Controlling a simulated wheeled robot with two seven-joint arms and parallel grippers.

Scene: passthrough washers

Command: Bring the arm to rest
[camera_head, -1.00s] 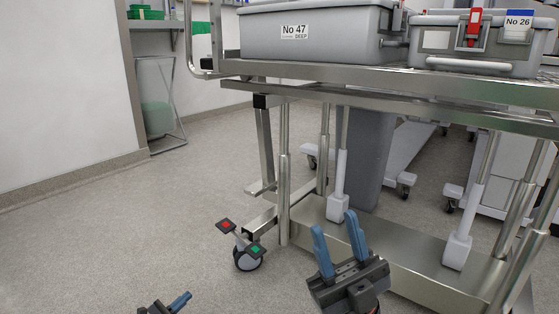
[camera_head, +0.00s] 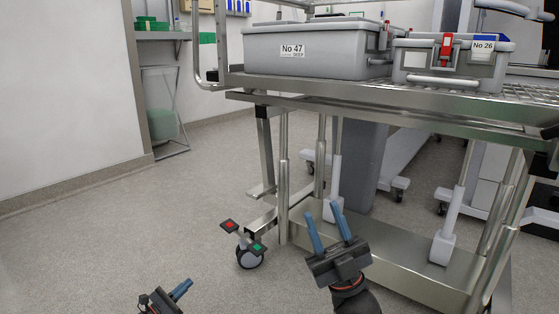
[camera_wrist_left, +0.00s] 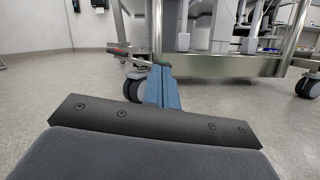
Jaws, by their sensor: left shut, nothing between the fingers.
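My left gripper (camera_head: 181,290) is at the bottom of the head view, low over the floor and left of the trolley. Its blue fingers are together with nothing between them; they also show in the left wrist view (camera_wrist_left: 161,88), pointing toward the trolley's caster. My right gripper (camera_head: 329,228) is in the head view in front of the trolley's lower shelf. Its two blue fingers stand apart, pointing up, with nothing between them. Neither gripper visibly touches the trolley.
A steel trolley (camera_head: 400,108) carries a grey box marked No 47 (camera_head: 310,52) and one marked No 26 (camera_head: 450,65). Its caster (camera_head: 250,258) with red and green pedals stands between my grippers. The floor (camera_head: 110,235) at left is clear.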

